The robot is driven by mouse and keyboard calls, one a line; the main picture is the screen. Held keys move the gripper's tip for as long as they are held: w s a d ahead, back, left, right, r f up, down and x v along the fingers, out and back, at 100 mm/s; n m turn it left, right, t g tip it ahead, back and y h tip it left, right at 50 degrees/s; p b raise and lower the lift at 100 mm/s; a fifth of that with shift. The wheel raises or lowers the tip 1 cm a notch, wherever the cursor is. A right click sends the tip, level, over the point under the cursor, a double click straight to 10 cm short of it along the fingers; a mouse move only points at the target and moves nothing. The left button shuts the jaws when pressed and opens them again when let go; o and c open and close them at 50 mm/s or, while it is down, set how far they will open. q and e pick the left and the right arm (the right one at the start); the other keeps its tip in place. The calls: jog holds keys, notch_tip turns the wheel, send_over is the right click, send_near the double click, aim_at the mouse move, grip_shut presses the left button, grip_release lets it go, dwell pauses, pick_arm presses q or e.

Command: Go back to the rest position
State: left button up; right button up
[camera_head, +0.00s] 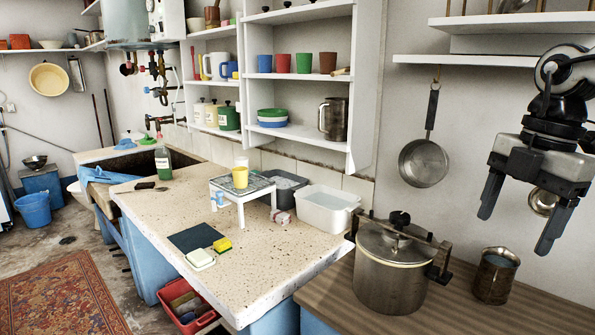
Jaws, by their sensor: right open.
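My right gripper (518,218) hangs at the right side of the head view, its two dark fingers pointing down and spread apart. It is open with nothing between the fingers. It is in the air in front of the wall, and in the picture it appears above the wooden counter. A small metal pan behind it is partly covered by a finger. My left gripper is not in view.
A lidded metal pot (388,275) and a metal jug (495,276) stand on the wooden counter (455,312) below the gripper. A saucepan (423,163) hangs on the wall. A white shelf (470,59) is at the upper right. The speckled stone counter (250,284) holds several items.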

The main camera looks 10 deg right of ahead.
jog(key=a+f+m+t+y+b, duration=0.2)
jog(key=f+t+y, duration=0.1)
jog(key=f, duration=0.7)
jog(key=w+a+f+m+t+y+b, duration=0.1)
jog(key=f+m+t+y, duration=0.2)
jog(key=f, duration=0.6)
jog(key=a+f+m+t+y+b, duration=0.1)
jog(key=a+f+t+y+b, duration=0.2)
jog(key=f, duration=0.7)
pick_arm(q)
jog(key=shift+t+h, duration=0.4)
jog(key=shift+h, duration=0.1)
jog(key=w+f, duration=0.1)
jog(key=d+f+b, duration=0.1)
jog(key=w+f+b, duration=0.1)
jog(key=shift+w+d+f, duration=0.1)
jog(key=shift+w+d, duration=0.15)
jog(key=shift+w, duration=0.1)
pick_arm(e)
jog(key=s+a+f+m+h, duration=0.3)
jog(key=s+a+f+m, duration=0.2)
jog(key=f, duration=0.4)
jog(key=s+a+f+m+t+h, duration=0.1)
jog(key=s+a+f+m+h, duration=0.3)
jog(key=a+f+m, duration=0.3)
jog(key=s+a+f, duration=0.1)
jog(key=a, duration=0.2)
jog(key=shift+s+a+f, duration=0.15)
jog(key=shift+s+f, duration=0.1)
jog(key=shift+f, duration=0.15)
